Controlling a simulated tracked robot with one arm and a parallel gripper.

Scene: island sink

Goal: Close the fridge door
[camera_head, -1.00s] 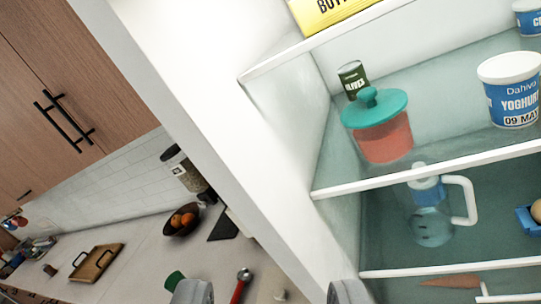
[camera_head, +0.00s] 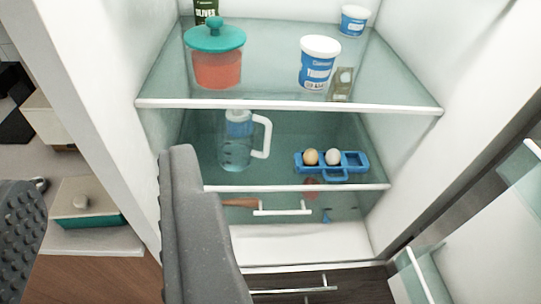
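The fridge (camera_head: 290,104) stands open in front of me, with its shelves and contents in full view. The fridge door (camera_head: 455,262) shows only in part at the lower right, swung open, with clear shelf bins (camera_head: 418,275) on its inner side. Its outer edge and handle are out of view. My gripper (camera_head: 100,178) is open and empty, its two grey fingers wide apart at the lower left. The right finger is in front of the fridge's left side wall and the left finger is over the counter side. Neither finger appears to be at the door.
The shelves hold a teal-lidded jar (camera_head: 217,68), yoghurt tub (camera_head: 319,62), water jug (camera_head: 236,145) and blue egg holder (camera_head: 335,163). A counter with a teal-and-white box (camera_head: 88,214) is at left. A dark gap lies between fridge and door.

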